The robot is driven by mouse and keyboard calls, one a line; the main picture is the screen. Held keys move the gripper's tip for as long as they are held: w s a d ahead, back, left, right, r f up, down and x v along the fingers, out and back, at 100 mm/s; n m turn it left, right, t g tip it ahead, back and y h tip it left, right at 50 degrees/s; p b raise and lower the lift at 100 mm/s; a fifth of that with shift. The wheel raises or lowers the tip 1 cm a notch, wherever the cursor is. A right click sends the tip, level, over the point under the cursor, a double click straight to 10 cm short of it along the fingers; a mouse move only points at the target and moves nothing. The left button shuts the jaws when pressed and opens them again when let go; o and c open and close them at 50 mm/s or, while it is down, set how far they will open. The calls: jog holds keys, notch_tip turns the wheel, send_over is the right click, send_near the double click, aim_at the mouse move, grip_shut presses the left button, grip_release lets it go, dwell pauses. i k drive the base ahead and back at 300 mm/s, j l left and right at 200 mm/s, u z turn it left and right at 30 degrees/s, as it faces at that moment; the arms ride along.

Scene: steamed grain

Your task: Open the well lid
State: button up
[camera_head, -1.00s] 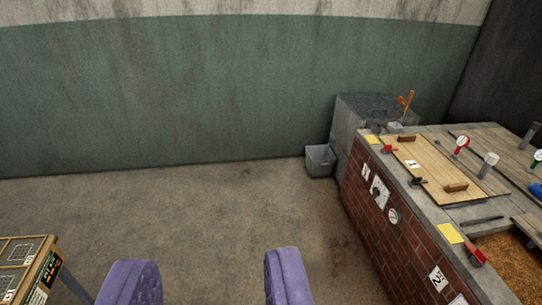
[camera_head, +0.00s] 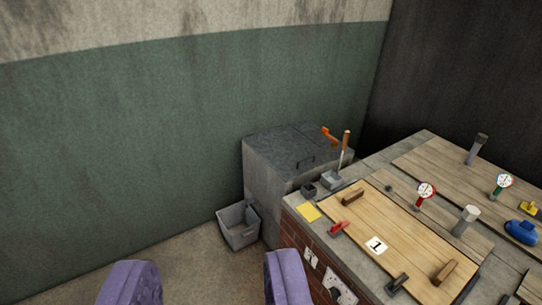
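A grey stone box (camera_head: 262,180) stands in the corner beyond the brick counter. It has a flat dark lid (camera_head: 290,143) with a small handle on top, and the lid lies closed. A light wooden board (camera_head: 395,225) marked 1, with two wooden grips, lies flat on the counter. I cannot tell for sure which of these covers is the well lid. My gripper (camera_head: 208,260) shows as two purple fingers at the bottom. They are wide apart with nothing between them, away from and in front of the box and counter.
The brick counter (camera_head: 299,238) fills the lower right, with a red lever (camera_head: 338,228), gauges and pipe stubs on it. A long-handled tool (camera_head: 340,160) stands near the box. A grey bin (camera_head: 238,225) sits on the floor beside the box. The floor at lower left is clear.

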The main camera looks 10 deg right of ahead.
aim_at(290, 154)
jog(key=i+u, duration=0.1)
jog(key=i, duration=0.7)
jog(key=i+l+u, duration=0.15)
jog(key=i, duration=0.6)
jog(key=i+z, duration=0.3)
jog(key=i, duration=0.2)
jog(key=i+j+z, duration=0.15)
jog(key=i+z, duration=0.15)
jog(key=i, duration=0.15)
jog(key=i+l+z, duration=0.1)
jog(key=i+z, duration=0.55)
